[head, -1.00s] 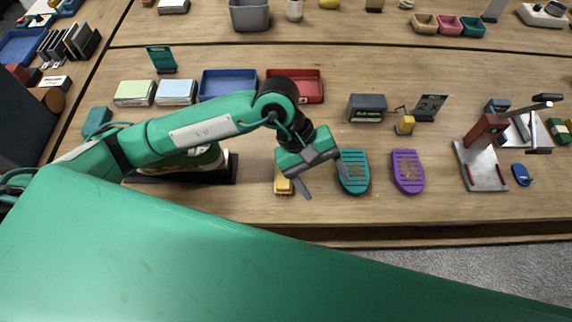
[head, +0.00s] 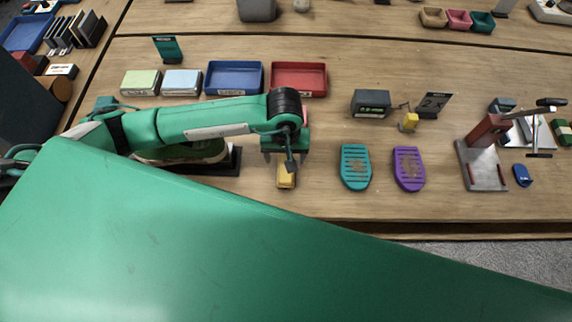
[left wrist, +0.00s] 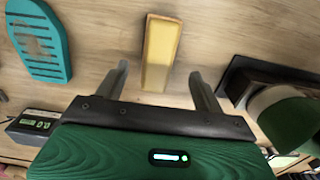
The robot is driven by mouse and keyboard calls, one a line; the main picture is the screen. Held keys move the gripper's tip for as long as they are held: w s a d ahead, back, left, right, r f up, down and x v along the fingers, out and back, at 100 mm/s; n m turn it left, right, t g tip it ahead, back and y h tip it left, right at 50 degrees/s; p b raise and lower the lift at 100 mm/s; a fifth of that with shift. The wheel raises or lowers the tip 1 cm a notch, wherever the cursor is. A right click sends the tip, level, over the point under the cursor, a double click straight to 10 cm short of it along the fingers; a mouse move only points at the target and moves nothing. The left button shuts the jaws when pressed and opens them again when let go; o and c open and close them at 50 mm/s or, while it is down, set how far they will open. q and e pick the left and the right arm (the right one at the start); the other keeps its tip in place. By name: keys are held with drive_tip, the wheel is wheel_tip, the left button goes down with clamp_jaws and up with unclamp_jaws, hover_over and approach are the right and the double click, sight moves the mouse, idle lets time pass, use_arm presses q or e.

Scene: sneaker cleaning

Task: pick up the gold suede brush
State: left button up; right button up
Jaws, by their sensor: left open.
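The gold suede brush (head: 286,176) lies on the wooden table, left of the teal insole-shaped piece. It also shows in the left wrist view (left wrist: 160,52), long and narrow, pointing away from my gripper. My left gripper (head: 288,162) is above the brush's far end in the head view. In the left wrist view its two fingers (left wrist: 158,85) are spread apart, with the brush's near end lying between them in the picture. I see no contact with the brush. My right gripper is not in view.
The teal piece (head: 355,167) and a purple one (head: 408,169) lie to the right. A sneaker (head: 190,152) on a black stand (head: 236,160) is close on the left. Blue (head: 233,77) and red (head: 299,78) trays stand behind. The table front is clear.

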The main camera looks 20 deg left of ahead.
use_arm(q)
drive_tip(key=shift+f, duration=0.2)
wheel_tip(320, 180, down, 4)
drive_tip(key=p, duration=0.3)
drive_tip(key=shift+d, duration=0.1)
drive_tip(key=shift+w+f, duration=0.1)
drive_tip(key=shift+f, duration=0.35)
drive_tip(key=shift+c, duration=0.2)
drive_tip(key=c, duration=1.1)
